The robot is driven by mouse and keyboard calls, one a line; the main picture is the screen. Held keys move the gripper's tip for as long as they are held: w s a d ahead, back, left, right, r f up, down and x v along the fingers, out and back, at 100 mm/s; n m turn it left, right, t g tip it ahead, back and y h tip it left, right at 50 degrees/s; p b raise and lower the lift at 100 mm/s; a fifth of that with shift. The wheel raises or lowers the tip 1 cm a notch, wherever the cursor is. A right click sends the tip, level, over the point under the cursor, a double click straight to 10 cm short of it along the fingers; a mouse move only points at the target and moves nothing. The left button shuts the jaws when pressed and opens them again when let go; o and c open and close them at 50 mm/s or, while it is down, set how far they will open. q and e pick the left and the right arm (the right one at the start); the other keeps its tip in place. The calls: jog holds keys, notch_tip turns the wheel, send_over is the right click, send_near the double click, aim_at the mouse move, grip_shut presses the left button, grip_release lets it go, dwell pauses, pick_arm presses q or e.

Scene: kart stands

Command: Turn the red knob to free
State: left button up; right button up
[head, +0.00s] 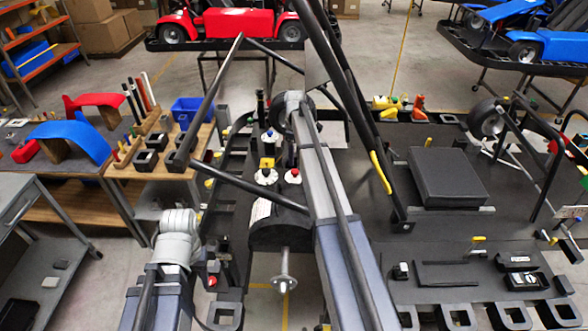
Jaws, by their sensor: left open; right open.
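A small red knob-like part (212,281) shows low on the dark kart frame, just right of my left arm. Another small red part (293,172) sits on a white round base near the middle of the kart. I cannot tell which of them is the red knob, nor how either is turned. My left arm comes up from the bottom left and ends in view at a pale grey joint. My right arm reaches up through the middle over the kart. I cannot make out the fingers of either gripper, and no contact with a red part shows.
Dark kart tubes rise across the middle. A black box (447,177) lies on the dark deck at right. A wooden bench (150,168) with a blue bin (192,111) stands at left, beside a grey cart (30,215). A red kart (238,22) and a blue kart (540,35) stand behind.

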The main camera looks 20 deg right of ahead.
aim_at(295, 171)
notch_tip(295, 171, down, 7)
jog(key=b, duration=0.6)
jog(key=shift+f+b, duration=0.2)
jog(key=shift+b, duration=0.15)
jog(key=shift+r, duration=0.1)
jog(key=shift+c, duration=0.3)
grip_shut()
